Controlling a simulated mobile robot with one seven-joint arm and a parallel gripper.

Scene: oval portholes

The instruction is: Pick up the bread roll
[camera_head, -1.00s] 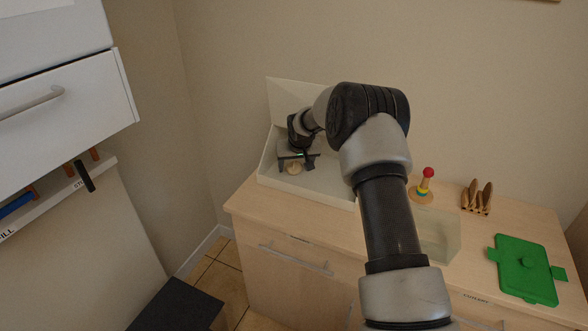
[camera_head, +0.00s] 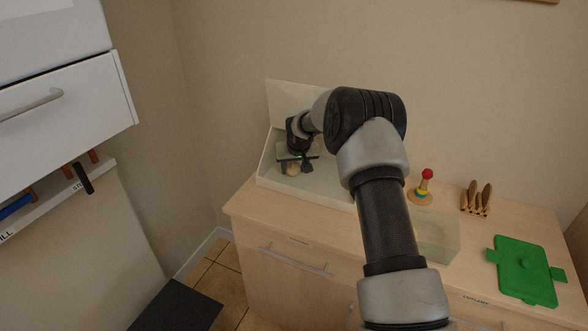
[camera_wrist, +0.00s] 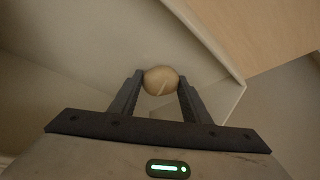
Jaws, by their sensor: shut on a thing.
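The bread roll (camera_wrist: 161,80) is a small tan oval with a pale score line. In the wrist view it sits between my two fingertips, which touch it on both sides. My gripper (camera_wrist: 160,92) is shut on it. In the head view the bread roll (camera_head: 292,169) shows just below my gripper (camera_head: 295,166), inside the white open-lidded box (camera_head: 331,190) on the counter. I cannot tell whether the roll touches the box floor.
The box's raised lid (camera_head: 295,103) stands behind my gripper. To the right are a ring stacker toy (camera_head: 423,188), a wooden holder with several handles (camera_head: 477,198), a clear bin (camera_head: 437,238) and a green lidded tray (camera_head: 525,270). White drawers (camera_head: 60,95) are at left.

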